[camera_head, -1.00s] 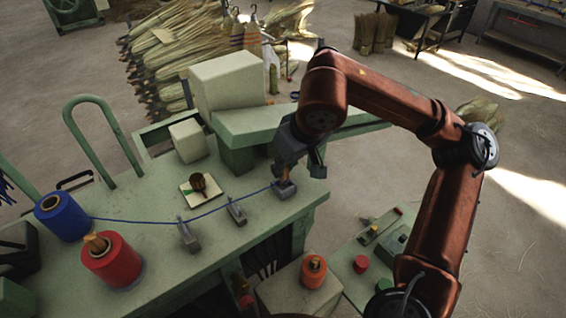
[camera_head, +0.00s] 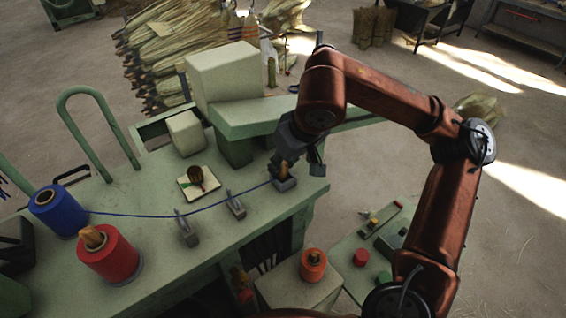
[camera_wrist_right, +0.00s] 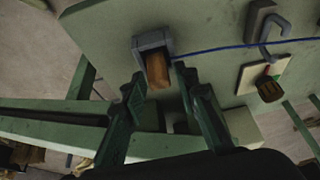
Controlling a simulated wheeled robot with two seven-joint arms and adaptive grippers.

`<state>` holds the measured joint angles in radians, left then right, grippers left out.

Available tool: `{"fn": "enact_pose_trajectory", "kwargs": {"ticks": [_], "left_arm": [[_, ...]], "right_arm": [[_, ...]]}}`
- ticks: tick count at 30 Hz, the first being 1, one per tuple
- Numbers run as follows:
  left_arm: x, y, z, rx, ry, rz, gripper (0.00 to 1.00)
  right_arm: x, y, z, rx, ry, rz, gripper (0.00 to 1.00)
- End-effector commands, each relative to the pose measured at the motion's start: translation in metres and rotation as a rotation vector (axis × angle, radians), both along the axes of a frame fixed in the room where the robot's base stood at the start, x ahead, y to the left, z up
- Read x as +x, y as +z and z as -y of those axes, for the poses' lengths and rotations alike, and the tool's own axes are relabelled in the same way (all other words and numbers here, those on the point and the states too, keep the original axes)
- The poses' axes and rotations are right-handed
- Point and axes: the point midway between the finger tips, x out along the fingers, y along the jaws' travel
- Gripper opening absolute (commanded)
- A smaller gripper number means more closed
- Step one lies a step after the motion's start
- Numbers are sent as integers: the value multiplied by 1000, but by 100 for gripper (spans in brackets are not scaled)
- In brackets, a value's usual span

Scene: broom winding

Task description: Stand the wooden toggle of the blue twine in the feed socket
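The wooden toggle (camera_head: 284,169) stands in the grey feed socket (camera_head: 286,185) at the bench's right end. In the right wrist view the toggle (camera_wrist_right: 158,72) sits within the socket's walls (camera_wrist_right: 150,40). The blue twine (camera_head: 150,215) runs from the toggle past two grey guides to the blue spool (camera_head: 58,212). My right gripper (camera_head: 298,160) is just above the socket. In the right wrist view its fingers (camera_wrist_right: 160,85) are apart on either side of the toggle, with gaps showing. My left gripper is not in view.
The two guides (camera_head: 186,228) (camera_head: 235,204) stand upright on the green bench (camera_head: 150,180). A red spool (camera_head: 108,256) stands near the front edge. A brown round item lies on a pale pad (camera_head: 199,183). An orange spool (camera_head: 314,266) stands on a lower block.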

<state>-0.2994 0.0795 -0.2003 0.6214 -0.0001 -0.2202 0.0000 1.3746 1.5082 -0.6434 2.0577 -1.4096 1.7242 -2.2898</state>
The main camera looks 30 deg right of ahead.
Motion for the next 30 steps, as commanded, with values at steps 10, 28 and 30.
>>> {"fn": "enact_pose_trajectory", "kwargs": {"ticks": [10,28,30], "left_arm": [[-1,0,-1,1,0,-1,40],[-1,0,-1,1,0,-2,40],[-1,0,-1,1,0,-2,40]], "right_arm": [[0,0,0,0,0,0,37],[-37,85,2,1,3,3,37],[-41,95,3,2,2,3,37]]}}
